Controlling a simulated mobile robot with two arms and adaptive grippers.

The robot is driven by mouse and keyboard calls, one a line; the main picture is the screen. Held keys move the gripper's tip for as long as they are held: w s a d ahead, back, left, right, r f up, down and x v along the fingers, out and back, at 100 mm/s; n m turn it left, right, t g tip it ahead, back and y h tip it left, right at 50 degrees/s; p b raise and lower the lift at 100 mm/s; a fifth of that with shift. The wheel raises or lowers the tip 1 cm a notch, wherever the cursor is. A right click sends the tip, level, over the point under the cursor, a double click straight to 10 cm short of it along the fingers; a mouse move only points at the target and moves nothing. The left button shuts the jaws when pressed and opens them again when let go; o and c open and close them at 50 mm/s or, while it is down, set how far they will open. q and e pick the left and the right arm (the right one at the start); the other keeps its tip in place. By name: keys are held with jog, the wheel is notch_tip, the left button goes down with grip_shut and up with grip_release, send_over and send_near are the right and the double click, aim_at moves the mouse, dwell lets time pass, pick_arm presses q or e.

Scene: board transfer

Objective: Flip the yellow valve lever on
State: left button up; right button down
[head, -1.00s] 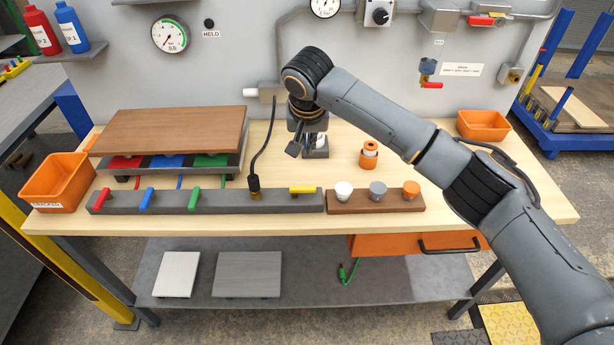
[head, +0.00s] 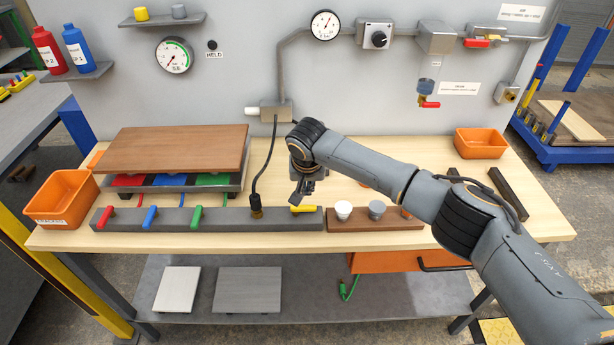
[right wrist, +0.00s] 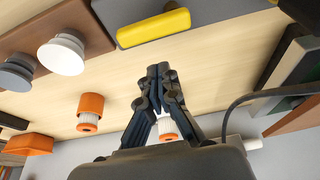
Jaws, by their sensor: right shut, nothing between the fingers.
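The yellow valve lever (head: 303,208) lies along the right end of the grey manifold bar (head: 228,219). It also shows at the top of the right wrist view (right wrist: 153,27). My right gripper (head: 298,197) is just behind and above the lever in the head view. Its fingertips (right wrist: 160,72) are shut and empty, pointing towards the lever with a small gap of bare table between them in the wrist picture. Red (head: 107,216), blue (head: 150,216) and green (head: 196,216) levers stand on the same bar. My left gripper is not in view.
A black cable plug (head: 256,205) rises from the bar left of the yellow lever. A wooden block (head: 350,226) with knobs adjoins the bar on the right. A brown board (head: 172,149) lies behind at left. Orange bins stand at left (head: 50,206) and back right (head: 480,146).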

aim_at(303, 208)
jog(key=shift+s+d+r+p, duration=0.15)
jog(key=shift+s+p, duration=0.4)
jog(key=shift+s, duration=1)
